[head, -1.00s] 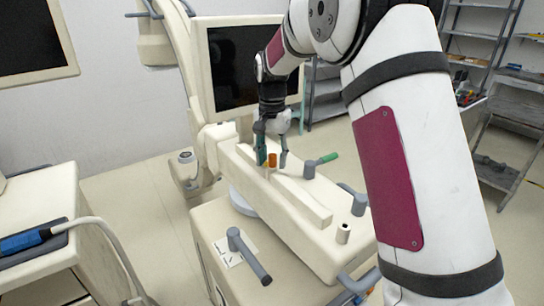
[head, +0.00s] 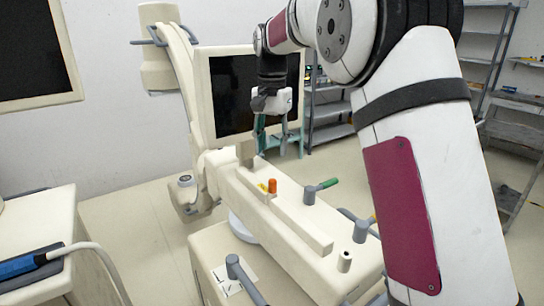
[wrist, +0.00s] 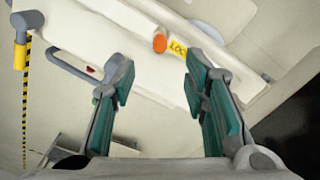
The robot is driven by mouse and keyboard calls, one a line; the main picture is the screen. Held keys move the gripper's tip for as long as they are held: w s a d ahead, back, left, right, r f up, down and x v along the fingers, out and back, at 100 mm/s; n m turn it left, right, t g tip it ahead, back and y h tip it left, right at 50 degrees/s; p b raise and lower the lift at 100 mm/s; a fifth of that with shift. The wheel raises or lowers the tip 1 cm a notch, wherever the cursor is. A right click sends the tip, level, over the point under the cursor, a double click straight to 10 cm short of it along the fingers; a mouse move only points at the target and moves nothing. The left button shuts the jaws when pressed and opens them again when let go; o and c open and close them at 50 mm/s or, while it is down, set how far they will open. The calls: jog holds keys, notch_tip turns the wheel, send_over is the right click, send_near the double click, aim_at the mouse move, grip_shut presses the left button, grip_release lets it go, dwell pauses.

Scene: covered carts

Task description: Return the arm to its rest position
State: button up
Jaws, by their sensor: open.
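My gripper (head: 279,147) hangs open and empty in the head view, above the far end of the cream cart top and in front of the dark screen. In the wrist view my gripper's two green-padded fingers (wrist: 165,95) stand wide apart with nothing between them. An orange peg (head: 272,186) stands upright on the cart top, below and slightly left of the fingers. The orange peg (wrist: 160,43) also shows in the wrist view beyond the fingertips, beside a yellow label (wrist: 178,48). The peg and fingers are apart.
A monitor (head: 232,90) stands behind my gripper. Another cart with a blue-ended cable (head: 22,265) is at the left. Shelves (head: 485,60) stand at the back right. Floor between the carts is clear.

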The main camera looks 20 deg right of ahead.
jog(key=shift+r, duration=0.15)
jog(key=s+r+n+t, duration=0.1)
jog(key=s+r+n, duration=0.15)
jog(key=s, duration=0.65)
jog(key=s+r+n+t, duration=0.2)
jog(key=s+r, duration=0.2)
jog(key=s, duration=0.5)
jog(key=s+f+n+t, duration=0.1)
jog(key=s+f+n, duration=0.1)
jog(key=s, duration=0.6)
jog(key=s+f+n+t, duration=0.1)
jog(key=s+f, duration=0.3)
jog(key=s, duration=0.4)
jog(key=shift+s+d+f+n, duration=0.15)
jog(key=shift+s+f+n, duration=0.05)
jog(key=shift+s+n, duration=0.15)
